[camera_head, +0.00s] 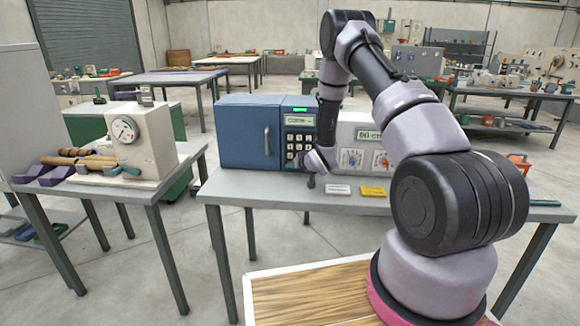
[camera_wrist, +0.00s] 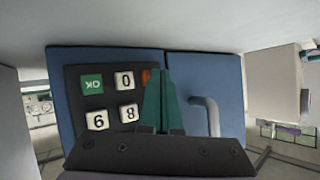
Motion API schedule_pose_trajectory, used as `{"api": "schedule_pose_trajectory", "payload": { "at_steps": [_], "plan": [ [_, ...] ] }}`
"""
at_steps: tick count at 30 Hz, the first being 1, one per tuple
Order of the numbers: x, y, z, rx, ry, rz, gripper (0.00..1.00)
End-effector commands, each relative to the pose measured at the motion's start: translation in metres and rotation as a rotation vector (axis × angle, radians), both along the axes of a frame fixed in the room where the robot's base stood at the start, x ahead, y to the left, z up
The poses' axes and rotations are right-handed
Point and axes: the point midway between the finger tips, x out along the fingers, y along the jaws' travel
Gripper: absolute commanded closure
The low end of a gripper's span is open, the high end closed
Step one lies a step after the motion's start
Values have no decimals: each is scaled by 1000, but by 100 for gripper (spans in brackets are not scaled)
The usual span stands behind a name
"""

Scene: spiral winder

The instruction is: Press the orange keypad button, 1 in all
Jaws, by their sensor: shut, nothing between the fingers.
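The orange keypad button (camera_wrist: 146,77) shows in the wrist view as a narrow orange strip beside the white 0 key (camera_wrist: 124,80). The rest of it is hidden behind my gripper. My gripper (camera_wrist: 164,74) is shut and empty, its green fingers in front of the button's side of the keypad. I cannot tell whether the fingertips touch anything. The keypad (camera_head: 299,140) is on the front of a blue cabinet (camera_head: 248,132) on the table in the head view, with my wrist close by at its lower right. The orange button is too small to make out there.
A green OK key (camera_wrist: 92,84) and other white keys sit close to the orange one. The cabinet's handle (camera_head: 267,140) sticks out left of the keypad. A white card (camera_head: 338,188) and a yellow card (camera_head: 373,191) lie on the grey table (camera_head: 250,187).

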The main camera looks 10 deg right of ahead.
Motion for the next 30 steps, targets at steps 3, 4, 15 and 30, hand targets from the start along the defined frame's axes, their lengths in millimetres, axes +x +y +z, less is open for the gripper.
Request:
{"api": "schedule_pose_trajectory", "payload": {
  "at_steps": [3, 4, 15, 30],
  "plan": [
    [1, 0, 0, 0, -1, 0, 100],
    [1, 0, 0, 0, -1, 0, 100],
    [-5, 1, 0, 0, 0, -1, 100],
    [-15, 5, 0, 0, 0, -1, 100]
  ]
}}
